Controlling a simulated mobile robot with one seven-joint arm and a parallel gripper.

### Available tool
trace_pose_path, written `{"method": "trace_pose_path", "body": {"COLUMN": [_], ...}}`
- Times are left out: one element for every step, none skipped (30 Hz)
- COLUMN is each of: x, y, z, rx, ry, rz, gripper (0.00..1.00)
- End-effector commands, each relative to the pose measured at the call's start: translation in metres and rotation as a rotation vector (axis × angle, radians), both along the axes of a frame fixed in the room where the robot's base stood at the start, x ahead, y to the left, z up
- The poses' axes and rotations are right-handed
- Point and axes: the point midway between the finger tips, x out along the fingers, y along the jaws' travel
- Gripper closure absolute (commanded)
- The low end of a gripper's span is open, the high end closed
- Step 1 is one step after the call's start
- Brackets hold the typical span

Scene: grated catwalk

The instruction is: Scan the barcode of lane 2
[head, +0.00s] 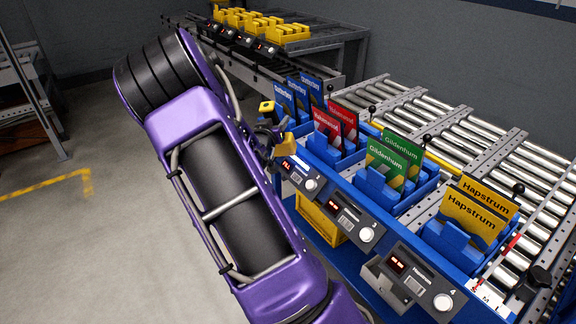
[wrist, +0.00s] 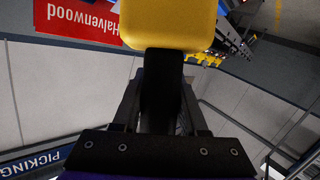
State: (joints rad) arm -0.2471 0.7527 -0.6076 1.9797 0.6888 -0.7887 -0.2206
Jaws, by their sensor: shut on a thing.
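My gripper (head: 268,138) is shut on a yellow and black hand scanner (head: 285,147), at the near left end of the row of lanes. In the wrist view the scanner's yellow head (wrist: 168,22) points up and away, its black handle between my fingers (wrist: 160,105). A red Halvenwood card (wrist: 95,20) shows behind its upper left. In the head view the red Halvenwood cards (head: 328,124) stand in a blue bin, second from the left, right of the scanner and apart from it. Lane panels (head: 300,178) line the front edge; I cannot make out lane 2's barcode.
Blue Slatterley cards (head: 286,97), green Gildenhum cards (head: 392,157) and yellow Hapstrum cards (head: 473,213) stand in neighbouring bins. A roller conveyor (head: 500,165) lies behind. A yellow crate (head: 320,222) sits below the panels. The floor (head: 110,255) at left is clear.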

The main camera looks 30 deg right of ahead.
Motion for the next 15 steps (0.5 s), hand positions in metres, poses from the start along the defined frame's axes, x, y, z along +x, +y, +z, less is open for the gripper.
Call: {"method": "trace_pose_path", "body": {"x": [0.0,0.0,0.0,0.0,0.0,0.0,0.0,0.0,0.0,0.0,0.0,0.0,0.0,0.0,0.001], "y": [0.0,0.0,0.0,0.0,0.0,0.0,0.0,0.0,0.0,0.0,0.0,0.001,0.002,0.004,0.008], "z": [0.001,0.001,0.001,0.001,0.001,0.001,0.001,0.001,0.001,0.001,0.001,0.002,0.005,0.007,0.012], "rx": [-0.001,-0.001,-0.001,-0.001,-0.001,-0.001,-0.001,-0.001,-0.001,-0.001,-0.001,-0.001,-0.001,0.0,0.0], "ry": [-0.001,-0.001,-0.001,-0.001,-0.001,-0.001,-0.001,-0.001,-0.001,-0.001,-0.001,-0.001,-0.001,-0.002,-0.002], "rz": [0.0,0.0,0.0,0.0,0.0,0.0,0.0,0.0,0.0,0.0,0.0,0.0,0.001,0.001,0.002], "gripper": [1.0,1.0,1.0,1.0,1.0,1.0,1.0,1.0,1.0,1.0,1.0,1.0,1.0,1.0,1.0]}}
